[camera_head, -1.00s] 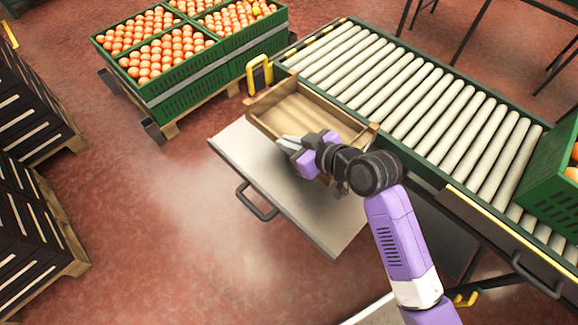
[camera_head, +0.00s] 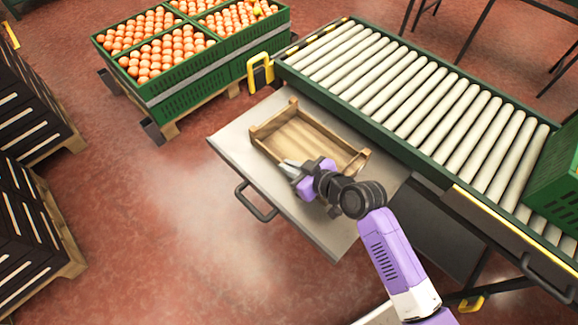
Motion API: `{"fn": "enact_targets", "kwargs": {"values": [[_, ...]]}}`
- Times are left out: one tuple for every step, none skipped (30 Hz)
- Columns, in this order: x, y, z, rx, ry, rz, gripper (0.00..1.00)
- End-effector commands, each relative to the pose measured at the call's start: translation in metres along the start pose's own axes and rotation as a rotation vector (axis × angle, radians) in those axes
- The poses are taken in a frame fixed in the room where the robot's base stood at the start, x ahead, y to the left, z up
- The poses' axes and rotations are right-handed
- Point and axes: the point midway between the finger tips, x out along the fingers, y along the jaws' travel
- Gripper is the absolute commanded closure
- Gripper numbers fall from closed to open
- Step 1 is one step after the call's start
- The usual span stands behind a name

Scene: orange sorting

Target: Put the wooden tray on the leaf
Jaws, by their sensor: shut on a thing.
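The wooden tray (camera_head: 273,123) is a shallow, empty brown crate with raised ends. In the head view it is over the leaf (camera_head: 228,143), a flat pale metal shelf with a dark handle beside the roller conveyor. The tray lies within the leaf's outline and looks level; I cannot tell whether its bottom touches the leaf. My gripper (camera_head: 293,166) is shut on the tray's near side wall. The gripper and wrist hide part of that wall and of the leaf below it.
The roller conveyor (camera_head: 410,95) with a green frame runs along the right side. Green crates of oranges (camera_head: 190,45) stand on a pallet at the back left. A yellow handle (camera_head: 260,72) stands by the conveyor's end. Dark stacked crates (camera_head: 28,220) are at the left.

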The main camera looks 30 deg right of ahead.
Motion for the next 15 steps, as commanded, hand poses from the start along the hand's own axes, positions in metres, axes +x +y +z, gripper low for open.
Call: {"fn": "enact_targets", "kwargs": {"values": [[-0.0002,0.0002,-0.0011,-0.001,0.001,0.001,1.00],[-0.0002,0.0002,-0.0011,-0.001,0.002,0.001,1.00],[0.0001,0.0002,-0.0005,-0.001,0.001,0.001,1.00],[0.0006,0.0002,0.0003,-0.001,0.001,0.001,1.00],[0.0012,0.0002,0.0013,-0.001,0.001,0.001,1.00],[0.0019,0.0002,0.0025,0.000,0.001,0.001,1.00],[0.0012,0.0000,0.0019,0.000,0.000,0.000,0.87],[0.0011,0.0000,0.0016,0.000,0.000,0.000,0.82],[0.0011,0.0000,0.0016,0.000,0.000,0.000,0.74],[0.0011,0.0000,0.0016,0.000,0.000,0.000,0.72],[0.0011,0.0000,0.0016,0.000,0.000,0.000,0.72],[0.0011,0.0000,0.0016,0.000,0.000,0.000,0.72],[0.0011,0.0000,0.0015,0.000,0.000,0.000,0.72],[0.0011,0.0000,0.0015,0.000,0.000,0.000,0.72],[0.0011,0.0000,0.0015,0.000,0.000,0.000,0.72]]}}
